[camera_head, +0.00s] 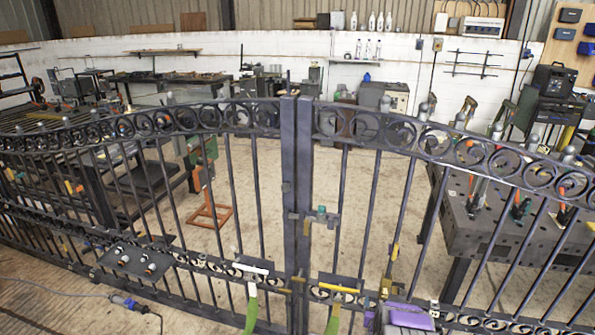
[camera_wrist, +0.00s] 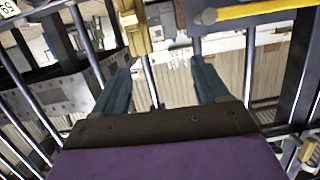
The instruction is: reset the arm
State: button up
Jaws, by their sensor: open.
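My gripper (camera_wrist: 162,68) shows in the wrist view with its two dark teal fingers spread apart and nothing between them. Its purple body also shows at the lower edge of the head view (camera_head: 408,314), right of the gate's middle, low by the right leaf. The dark metal scroll gate (camera_head: 304,170) spans the head view, its two leaves meeting at the middle posts. A latch with a teal knob (camera_head: 320,214) sits on the right middle post. In the wrist view a brass-coloured block (camera_wrist: 133,30) and a yellow bar (camera_wrist: 262,11) lie beyond the fingertips. Contact with them cannot be told.
A yellow handle (camera_head: 338,288) and a white handle (camera_head: 252,268) sit low on the gate's leaves. A perforated metal table (camera_head: 470,225) stands behind the right leaf. An orange stand (camera_head: 210,208) is behind the left leaf. Gate bars lie close around my gripper.

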jog(key=w+a+r+g+y, duration=0.1)
jog(key=w+a+r+g, duration=0.15)
jog(key=r, duration=0.55)
jog(key=s+a+r+n+g+y, duration=0.1)
jog(key=s+a+r+g, duration=0.3)
jog(key=s+r, duration=0.5)
jog(key=s+a+r+n+g+y, duration=0.1)
jog(key=s+a+r+g, duration=0.1)
jog(key=s+a+r, duration=0.6)
jog(key=s+r+g, duration=0.2)
jog(key=s+r, duration=0.3)
jog(key=s, duration=0.9)
jog(key=s+a+r+g, duration=0.1)
jog(key=s+r+g, duration=0.2)
jog(key=s, duration=1.1)
jog(key=s+r+n+g, duration=0.1)
jog(key=s+r+g, duration=0.2)
jog(key=s+r, duration=0.5)
jog(key=s, duration=0.6)
jog(key=shift+a+y, duration=0.3)
jog(key=shift+a, duration=0.1)
jog(key=shift+w, duration=0.1)
